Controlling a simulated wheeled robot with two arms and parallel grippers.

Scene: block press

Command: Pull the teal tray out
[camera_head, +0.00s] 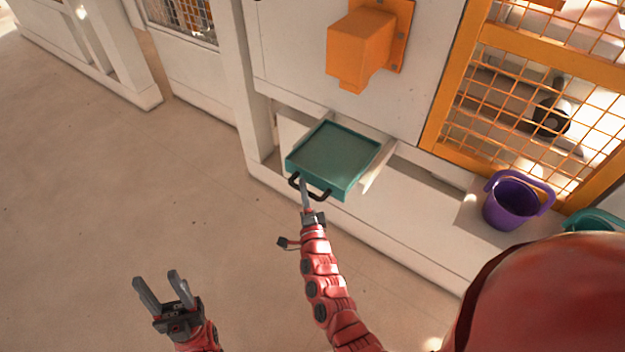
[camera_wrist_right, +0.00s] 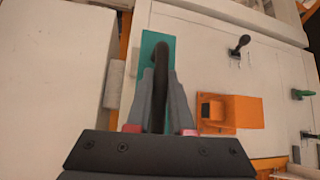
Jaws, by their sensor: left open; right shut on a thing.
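The teal tray (camera_head: 335,150) sits in a white slot low in the machine front, with its near part sticking out. It has a black handle (camera_head: 320,194) on its front edge. My right gripper (camera_head: 304,188) is shut on this handle. The right wrist view shows the dark handle (camera_wrist_right: 161,70) between the two fingers (camera_wrist_right: 160,108), with part of the teal tray (camera_wrist_right: 150,48) behind. My left gripper (camera_head: 161,287) is open and empty over the floor at the lower left, well apart from the tray.
An orange box (camera_head: 362,48) juts from the white panel above the tray. A purple bucket (camera_head: 514,202) stands on the white ledge at right, beside an orange mesh gate (camera_head: 500,75). The floor (camera_head: 120,200) to the left is clear.

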